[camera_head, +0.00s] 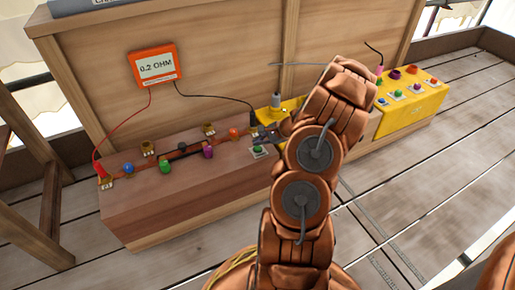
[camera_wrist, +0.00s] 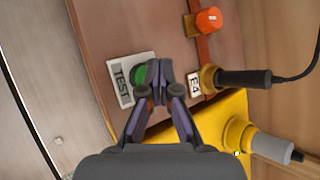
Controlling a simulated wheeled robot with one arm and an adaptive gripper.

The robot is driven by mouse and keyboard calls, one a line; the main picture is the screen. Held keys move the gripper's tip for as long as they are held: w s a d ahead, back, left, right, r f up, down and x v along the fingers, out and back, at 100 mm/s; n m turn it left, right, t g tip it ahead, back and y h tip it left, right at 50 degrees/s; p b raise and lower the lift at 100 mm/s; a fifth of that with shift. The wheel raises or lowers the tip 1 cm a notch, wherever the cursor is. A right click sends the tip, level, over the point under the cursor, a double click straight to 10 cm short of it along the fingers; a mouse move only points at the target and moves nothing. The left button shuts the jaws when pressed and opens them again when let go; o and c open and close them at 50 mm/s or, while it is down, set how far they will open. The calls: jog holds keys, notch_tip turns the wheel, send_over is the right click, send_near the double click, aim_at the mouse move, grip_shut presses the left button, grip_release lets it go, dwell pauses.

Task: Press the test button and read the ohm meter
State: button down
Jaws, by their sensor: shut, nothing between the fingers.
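The ohm meter (camera_head: 157,66) is an orange box on the wooden back panel, and its screen reads "0.2 OHM". The green test button (camera_wrist: 138,75) sits on a white plate marked "TEST" (camera_wrist: 122,92) on the wooden block; it also shows in the head view (camera_head: 258,149). My gripper (camera_wrist: 159,72) is shut and empty, its fingertips right at the button's edge and partly covering it. I cannot tell whether they touch or press it. In the head view my gripper (camera_head: 266,136) is beside the button, with my arm to its right.
A red lead (camera_head: 104,181) and a black plug (camera_wrist: 245,79) run from the meter to brass clamps. Colored knobs, including an orange one (camera_wrist: 208,20), line the block (camera_head: 150,212). A yellow box (camera_head: 412,112) with several buttons stands right. A grey-tipped yellow fitting (camera_wrist: 270,147) is near the gripper.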

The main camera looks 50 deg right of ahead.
aim_at(259, 148)
jog(key=shift+f, duration=0.15)
dwell(0.4)
jog(key=shift+f, duration=0.3)
jog(key=shift+f, duration=0.4)
dwell(0.8)
jog(key=shift+r, duration=0.1)
jog(key=shift+r+p, duration=0.75)
jog(key=shift+p, duration=0.05)
jog(key=shift+r+p, duration=2.1)
jog(key=shift+r, duration=0.45)
